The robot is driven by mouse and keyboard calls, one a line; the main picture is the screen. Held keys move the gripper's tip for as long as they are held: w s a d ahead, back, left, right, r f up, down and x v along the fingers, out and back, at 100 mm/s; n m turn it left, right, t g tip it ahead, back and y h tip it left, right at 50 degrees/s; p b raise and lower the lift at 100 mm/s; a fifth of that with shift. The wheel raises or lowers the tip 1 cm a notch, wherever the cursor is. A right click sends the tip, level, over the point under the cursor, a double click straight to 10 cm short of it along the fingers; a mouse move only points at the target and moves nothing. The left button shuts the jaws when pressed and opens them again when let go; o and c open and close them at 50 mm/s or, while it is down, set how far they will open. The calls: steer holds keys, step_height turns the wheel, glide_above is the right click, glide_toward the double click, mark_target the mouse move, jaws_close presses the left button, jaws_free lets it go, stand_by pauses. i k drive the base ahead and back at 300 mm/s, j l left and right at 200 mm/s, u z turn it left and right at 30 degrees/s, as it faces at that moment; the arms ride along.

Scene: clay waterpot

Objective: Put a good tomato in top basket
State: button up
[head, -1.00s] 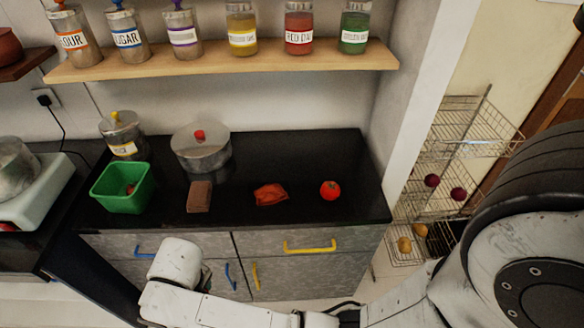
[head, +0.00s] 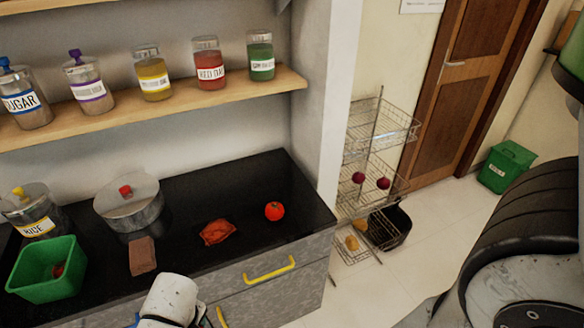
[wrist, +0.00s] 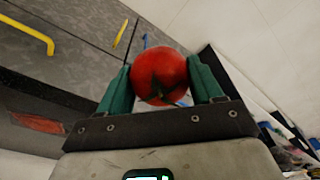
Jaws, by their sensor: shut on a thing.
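In the wrist view my gripper (wrist: 162,88) is shut on a round red tomato (wrist: 160,75) with a green stem, held between its green fingers. My gripper is not visible in the head view. Another smooth red tomato (head: 274,211) sits on the right of the black counter (head: 200,262). A crumpled, shrivelled orange-red piece (head: 217,232) lies to its left. The wire rack stands right of the counter, beyond the wall end. Its top basket (head: 388,124) looks empty. Its middle basket (head: 385,203) holds two dark red round things.
A black bin (head: 389,226) is beside the rack's lower part. A green bin (head: 507,166) stands by the door. Floor before the rack is clear.

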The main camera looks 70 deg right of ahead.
mark_target(388, 125)
steer(key=z, duration=1.45)
